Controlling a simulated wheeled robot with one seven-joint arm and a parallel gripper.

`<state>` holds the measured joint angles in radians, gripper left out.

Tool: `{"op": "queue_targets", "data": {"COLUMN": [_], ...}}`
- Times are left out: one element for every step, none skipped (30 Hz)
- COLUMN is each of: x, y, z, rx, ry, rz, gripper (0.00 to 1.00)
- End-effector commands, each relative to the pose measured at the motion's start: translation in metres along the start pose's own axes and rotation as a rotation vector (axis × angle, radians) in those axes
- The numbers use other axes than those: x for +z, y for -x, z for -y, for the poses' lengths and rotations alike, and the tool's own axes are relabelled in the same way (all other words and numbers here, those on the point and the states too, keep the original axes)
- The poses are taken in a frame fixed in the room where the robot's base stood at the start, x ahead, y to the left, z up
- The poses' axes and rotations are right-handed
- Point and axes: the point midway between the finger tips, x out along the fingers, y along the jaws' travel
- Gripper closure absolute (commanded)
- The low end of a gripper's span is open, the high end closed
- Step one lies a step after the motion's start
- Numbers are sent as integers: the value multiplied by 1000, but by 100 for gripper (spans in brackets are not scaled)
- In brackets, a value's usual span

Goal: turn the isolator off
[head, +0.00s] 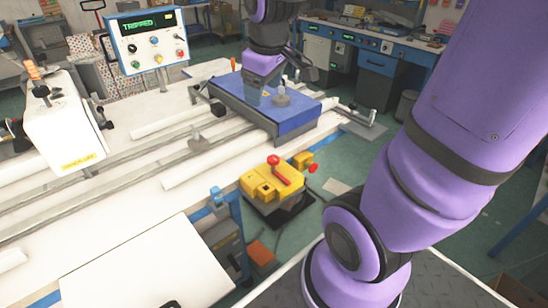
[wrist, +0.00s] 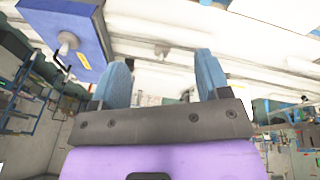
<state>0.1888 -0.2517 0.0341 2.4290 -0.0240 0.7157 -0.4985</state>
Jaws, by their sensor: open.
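A yellow box (head: 262,191) with a red-knobbed lever (head: 280,172) on top stands low beside the near edge of the white bench; it looks like the isolator, but no label on it is readable. A smaller yellow part with a red knob (head: 312,168) sits at its right. My gripper (head: 254,96) is above and behind it, over or in front of the blue block on the bench. In the wrist view my gripper (wrist: 160,62) has its two blue fingers apart with nothing between them. The yellow box is not clearly visible in the wrist view.
A control panel (head: 147,40) reads "TRIPPED" and has several buttons. The blue block (head: 290,112) with a grey knob lies on bench rails; it also shows in the wrist view (wrist: 80,35). A white machine head (head: 62,120) stands left. Green floor lies right of the yellow box.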

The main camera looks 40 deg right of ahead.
Motion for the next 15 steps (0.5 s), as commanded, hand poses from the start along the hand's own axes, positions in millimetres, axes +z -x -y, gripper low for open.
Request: {"op": "queue_targets", "data": {"x": [-4,-5,-7,-9,-10,-12,-12,-13,-13,-13,-13,-12,-11,-10,-8], "y": [-15,-23,-34,-42,-50,-61,-70,-79,-91,-100,-109,-121,-130,-139,-150], "z": [-9,-13,-19,-23,-27,-33,-37,-41,-47,-50,-54,-59,-62,-66,-70], "rx": [-10,-15,-21,-27,-33,-41,-49,-56,-67,-75,-83,-95,-105,-113,-125], "ry": [25,45,70,90,109,134,153,171,196,215,234,258,276,294,316], "rz": [25,35,48,58,67,78,88,96,107,115,121,131,137,142,149], "gripper": [30,30,30,30,30,30,30,30,30,30,30,30,30,30,30]}}
